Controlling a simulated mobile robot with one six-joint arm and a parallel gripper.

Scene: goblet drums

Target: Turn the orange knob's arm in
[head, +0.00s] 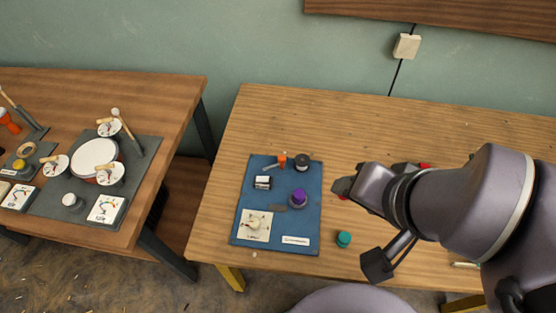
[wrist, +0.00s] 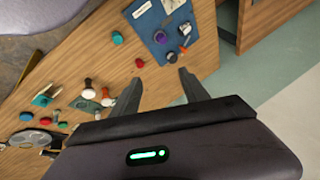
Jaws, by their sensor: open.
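The orange knob (head: 282,159) stands near the back edge of the blue mat (head: 245,195). A thin grey arm (head: 270,166) reaches from it toward the left in the head view. The orange knob also shows small near the top of the wrist view (wrist: 186,29). My gripper (head: 344,187) is over the table, to the right of the mat and apart from the knob. In the wrist view its two dark fingers (wrist: 160,88) are spread with nothing between them.
The mat also holds a purple knob (head: 298,197), a black round piece (head: 302,162) and a gauge card (head: 255,225). A teal knob (head: 344,239) stands right of the mat. Several small loose items show in the wrist view. Another table (head: 180,95) stands at the left.

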